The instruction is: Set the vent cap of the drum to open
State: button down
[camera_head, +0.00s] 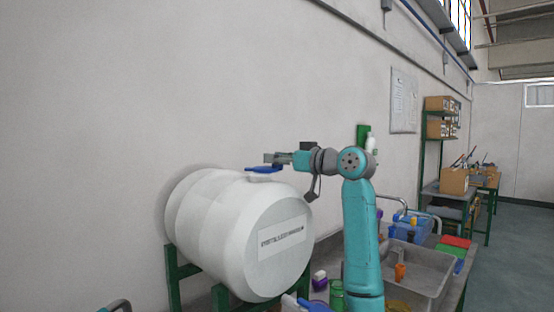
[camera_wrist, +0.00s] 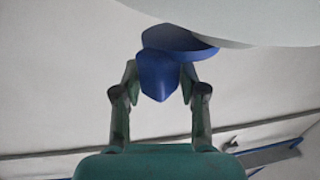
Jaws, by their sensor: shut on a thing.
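The white drum (camera_head: 235,230) lies on its side on a green stand in the head view, with a printed label on its round end. The blue vent cap (camera_head: 262,169) sits on top of the drum. My gripper (camera_head: 268,158) is at the cap, on the drum's upper side. In the wrist view the fingers of my gripper (camera_wrist: 157,85) are shut on the pointed part of the blue cap (camera_wrist: 156,72). The drum's white side (camera_wrist: 240,15) fills the upper right there. The head view does not show the finger contact clearly.
The wall (camera_head: 100,120) stands close behind the drum. A bench with a grey sink (camera_head: 418,265), an orange item (camera_head: 400,271) and a green can (camera_head: 336,294) lies to the right. Green shelves with boxes (camera_head: 440,128) stand farther back. The air above the drum is clear.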

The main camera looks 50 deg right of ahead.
jog(key=shift+d+f, duration=0.15)
jog(key=c, duration=0.9)
grip_release()
jog(key=shift+s, duration=0.1)
jog(key=s, duration=0.7)
jog(key=s+d, duration=0.1)
jog(key=s, duration=0.3)
jog(key=shift+s+d, duration=0.1)
jog(key=shift+s, duration=0.25)
